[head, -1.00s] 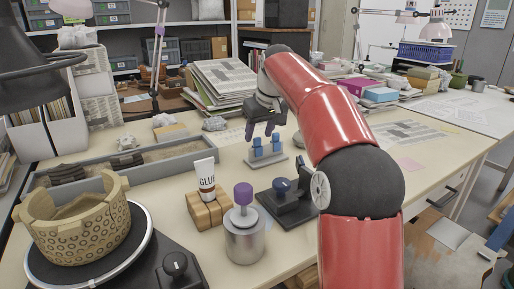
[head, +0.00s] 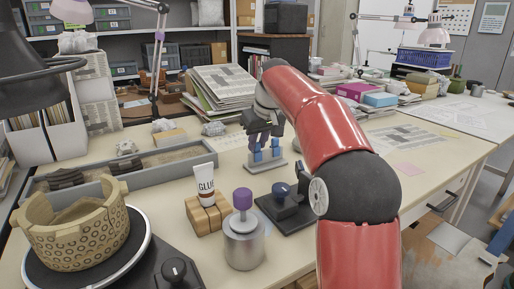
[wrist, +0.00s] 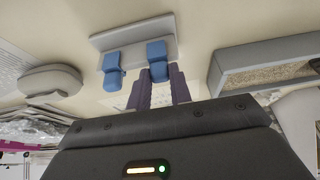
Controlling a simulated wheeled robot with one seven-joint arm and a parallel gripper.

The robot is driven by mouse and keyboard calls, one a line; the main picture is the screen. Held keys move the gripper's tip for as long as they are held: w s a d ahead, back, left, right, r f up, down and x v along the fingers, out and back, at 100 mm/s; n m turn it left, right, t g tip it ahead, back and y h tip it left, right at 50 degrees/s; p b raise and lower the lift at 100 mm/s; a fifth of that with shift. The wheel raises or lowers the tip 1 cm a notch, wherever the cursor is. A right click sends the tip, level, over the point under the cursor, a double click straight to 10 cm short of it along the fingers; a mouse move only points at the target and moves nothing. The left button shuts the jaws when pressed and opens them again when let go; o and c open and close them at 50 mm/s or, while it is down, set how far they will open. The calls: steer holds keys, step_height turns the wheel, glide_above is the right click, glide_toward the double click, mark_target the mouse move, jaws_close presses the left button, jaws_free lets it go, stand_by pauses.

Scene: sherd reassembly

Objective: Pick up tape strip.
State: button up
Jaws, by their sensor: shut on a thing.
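Two blue tape strip pieces stand on a small grey holder (head: 282,166). One blue piece (head: 275,153) is on the right in the head view and shows on the left in the wrist view (wrist: 112,70). My gripper (wrist: 157,82) is shut on the other blue piece, the tape strip (wrist: 157,60), at the holder's right side in the wrist view. The dark purple fingers reach the strip's near end, and the strip still appears to be at the holder. In the head view my gripper (head: 262,144) partly covers this strip (head: 258,156).
A glue tube (head: 204,181) on a wooden block, a metal can with purple top (head: 244,240) and a dark stand with a blue part (head: 285,200) are nearby. A long grey tray (head: 150,163) lies left. A pot (head: 75,238) stands on a turntable.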

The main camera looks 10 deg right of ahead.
mark_target(258, 143)
step_height(258, 143, up, 9)
steer(key=shift+w+f+p, duration=0.1)
steer(key=shift+p, duration=0.85)
steer(key=shift+r, duration=0.6)
